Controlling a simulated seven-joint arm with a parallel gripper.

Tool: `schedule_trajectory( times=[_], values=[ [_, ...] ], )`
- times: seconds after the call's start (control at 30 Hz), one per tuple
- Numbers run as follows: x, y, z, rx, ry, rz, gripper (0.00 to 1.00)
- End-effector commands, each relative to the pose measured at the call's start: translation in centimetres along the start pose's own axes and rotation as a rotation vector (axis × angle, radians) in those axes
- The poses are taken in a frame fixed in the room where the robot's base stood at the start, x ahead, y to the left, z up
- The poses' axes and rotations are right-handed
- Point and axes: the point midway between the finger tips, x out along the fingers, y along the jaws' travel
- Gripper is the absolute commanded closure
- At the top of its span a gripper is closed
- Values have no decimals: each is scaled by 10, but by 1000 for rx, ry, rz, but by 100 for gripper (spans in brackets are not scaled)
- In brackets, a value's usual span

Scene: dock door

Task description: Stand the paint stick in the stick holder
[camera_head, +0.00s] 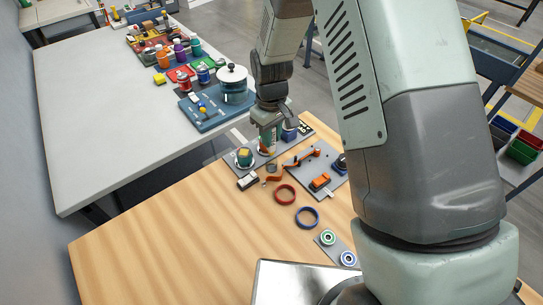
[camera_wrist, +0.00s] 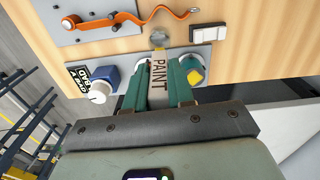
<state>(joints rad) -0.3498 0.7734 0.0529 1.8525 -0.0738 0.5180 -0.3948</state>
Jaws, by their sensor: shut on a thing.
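In the wrist view, the paint stick (camera_wrist: 160,75), a pale strip marked PAINT, stands between the two teal fingers of my gripper (camera_wrist: 161,85), which is shut on it. In the head view my gripper (camera_head: 268,140) is low over a grey panel (camera_head: 224,156) at the far edge of the wooden table, and the stick is mostly hidden by it. I cannot clearly make out the stick holder; whether the stick's lower end is in a holder is hidden.
A round teal-and-yellow piece (camera_head: 245,156) stands left of my gripper, and a blue box (camera_head: 289,132) right of it. Red (camera_head: 285,194) and blue (camera_head: 307,217) rings lie on the table. The table's left part is clear.

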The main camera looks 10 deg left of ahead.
Motion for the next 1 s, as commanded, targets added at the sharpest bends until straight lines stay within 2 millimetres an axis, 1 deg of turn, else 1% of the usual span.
schedule_trajectory(
  times=[0.03,0.1,0.27,0.5,0.9,0.93,1.0],
  values=[
    [10,0,1,0,-4,-1,100],
    [20,0,1,1,-3,-1,100],
    [30,0,0,2,0,0,100],
    [62,0,0,2,-2,0,100],
    [68,1,0,3,0,0,100],
    [67,1,0,3,0,1,73],
    [67,1,0,3,0,1,62]
  ],
)
